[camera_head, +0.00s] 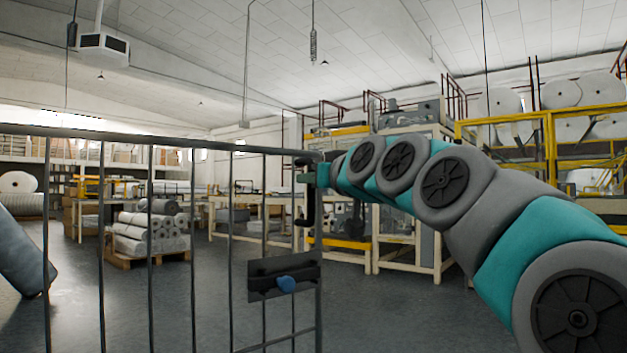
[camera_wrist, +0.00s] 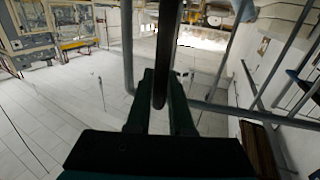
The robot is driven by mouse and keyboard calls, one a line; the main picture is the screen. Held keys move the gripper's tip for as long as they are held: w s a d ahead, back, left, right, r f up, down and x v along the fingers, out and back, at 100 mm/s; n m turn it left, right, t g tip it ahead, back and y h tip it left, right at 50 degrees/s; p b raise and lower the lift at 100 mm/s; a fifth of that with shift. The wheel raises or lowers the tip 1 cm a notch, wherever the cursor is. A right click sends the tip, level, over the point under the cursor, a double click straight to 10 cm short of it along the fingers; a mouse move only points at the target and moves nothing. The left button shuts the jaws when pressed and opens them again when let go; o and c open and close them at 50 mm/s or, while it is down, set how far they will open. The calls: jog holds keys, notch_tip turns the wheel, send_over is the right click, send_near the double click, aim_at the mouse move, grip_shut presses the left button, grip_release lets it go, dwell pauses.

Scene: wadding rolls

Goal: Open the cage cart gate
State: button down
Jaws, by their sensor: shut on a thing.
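The cage cart gate (camera_head: 171,143) of grey metal bars fills the lower left of the head view. Near its right edge it carries a dark latch plate (camera_head: 262,290) with a blue knob (camera_head: 286,284). A dark upright handle (camera_head: 308,208) stands at the gate's upper right corner. My gripper (camera_head: 309,174) is at this handle, reaching in from the right. In the wrist view my gripper (camera_wrist: 161,82) has its two dark fingers closed around the dark handle bar (camera_wrist: 165,45). The contact is partly hidden in the head view.
Wrapped rolls on a pallet (camera_head: 150,252) stand on the floor beyond the gate. Cream work frames (camera_head: 375,240) and a yellow rack (camera_head: 548,140) stand farther back. A grey roll (camera_head: 22,255) leans at the left edge. Grey floor is open behind the bars.

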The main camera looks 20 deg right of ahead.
jog(key=shift+s+d+r+m+h, duration=0.15)
jog(key=shift+s+d+h, duration=0.1)
jog(key=shift+s, duration=0.6)
jog(key=shift+s+d+f+m+h, duration=0.15)
jog(key=shift+s+d+h, duration=0.1)
jog(key=shift+s, duration=0.6)
jog(key=shift+r, duration=0.1)
jog(key=c, duration=0.8)
grip_release()
jog(key=s, duration=0.7)
jog(key=shift+s+d+p, duration=0.35)
